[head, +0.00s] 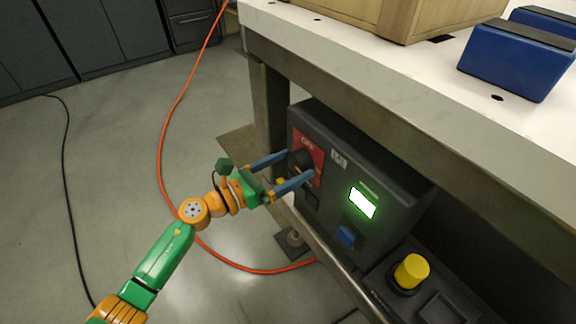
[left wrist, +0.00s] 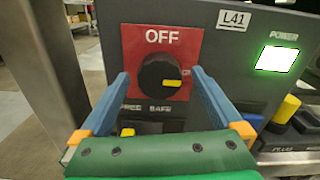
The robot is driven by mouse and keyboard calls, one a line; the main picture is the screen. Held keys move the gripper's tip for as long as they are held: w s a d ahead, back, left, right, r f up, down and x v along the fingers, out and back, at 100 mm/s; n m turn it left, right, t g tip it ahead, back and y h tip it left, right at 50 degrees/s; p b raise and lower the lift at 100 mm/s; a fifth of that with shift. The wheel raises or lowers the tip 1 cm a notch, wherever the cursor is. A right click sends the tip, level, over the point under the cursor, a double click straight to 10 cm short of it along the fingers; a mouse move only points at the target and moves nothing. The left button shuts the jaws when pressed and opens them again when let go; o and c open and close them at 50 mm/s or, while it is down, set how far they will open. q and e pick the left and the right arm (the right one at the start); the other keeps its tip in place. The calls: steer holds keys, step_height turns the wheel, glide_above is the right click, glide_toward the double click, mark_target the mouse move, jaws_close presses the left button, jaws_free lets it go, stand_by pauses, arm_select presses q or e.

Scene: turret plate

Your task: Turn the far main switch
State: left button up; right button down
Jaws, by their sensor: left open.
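The main switch is a round black knob (left wrist: 158,76) with a yellow mark, set on a red plate (left wrist: 133,42) reading OFF. The yellow mark points right and slightly down in the left wrist view, toward a label mostly hidden by a finger. The knob also shows in the head view (head: 301,158) on the dark control box (head: 375,157). My left gripper (head: 298,163) is open, with one blue finger on either side of the knob. In the left wrist view, gaps show between the knob and both fingers; I cannot tell how deep they reach.
The box sits under a white-topped workbench (head: 390,85) with a leg close by. A lit green power display (head: 362,203), a blue button (head: 347,236) and a yellow knob (head: 411,271) are to the right. An orange cable (head: 160,150) crosses the floor.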

arm_select(q)
steer(key=c, duration=1.4)
steer(key=shift+o, duration=0.2)
